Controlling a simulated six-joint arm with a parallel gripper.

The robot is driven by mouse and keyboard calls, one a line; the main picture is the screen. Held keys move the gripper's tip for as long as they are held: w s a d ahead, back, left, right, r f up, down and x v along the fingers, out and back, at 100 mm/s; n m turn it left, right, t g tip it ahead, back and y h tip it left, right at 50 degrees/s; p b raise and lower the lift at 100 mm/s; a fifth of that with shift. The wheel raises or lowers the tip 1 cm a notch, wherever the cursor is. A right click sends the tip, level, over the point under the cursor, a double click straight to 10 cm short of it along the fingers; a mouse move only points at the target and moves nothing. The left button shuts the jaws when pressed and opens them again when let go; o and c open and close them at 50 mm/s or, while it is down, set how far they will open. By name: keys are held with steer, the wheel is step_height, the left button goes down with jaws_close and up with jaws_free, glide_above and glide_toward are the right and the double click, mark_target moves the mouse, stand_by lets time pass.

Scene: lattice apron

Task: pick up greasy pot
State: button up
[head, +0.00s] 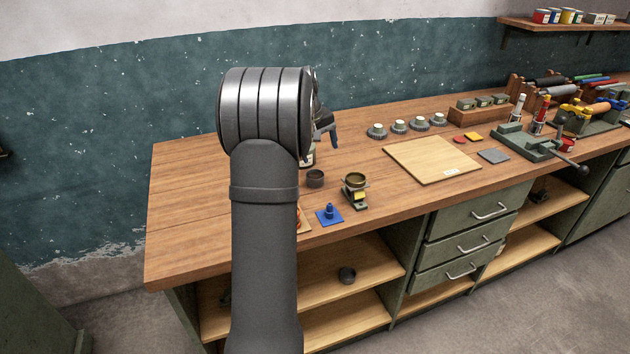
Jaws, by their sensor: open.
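I cannot tell for sure which thing is the greasy pot. A small dark brown round pot (315,178) stands upright on the bench, just right of my arm. Right of it, a pot-like vessel with an olive-coloured top (355,179) sits on a dark stand with a yellow part. Another small dark pot (347,274) is on the shelf below. My gripper (328,130) shows partly behind my arm's end, above and behind the brown pot and apart from it. Its jaws are open, and I see nothing held.
A blue square piece with a peg (329,215) lies near the front edge. A partly hidden jar (309,157) stands behind my arm. A pale wooden board (432,160) lies mid-bench; a green vise (525,142) stands right. The bench's left end (190,190) is bare.

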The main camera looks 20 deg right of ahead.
step_height(320, 180, up, 3)
steer(key=m+t+y, duration=0.1)
steer(key=m+y, duration=0.1)
steer(key=m, duration=0.3)
glide_toward(315, 175)
steer(key=shift+t, duration=0.3)
steer(key=f, duration=0.7)
steer(key=shift+s+a+f, duration=0.1)
steer(key=shift+s+f, duration=0.2)
steer(key=shift+s, duration=0.1)
steer(key=c, duration=1.1)
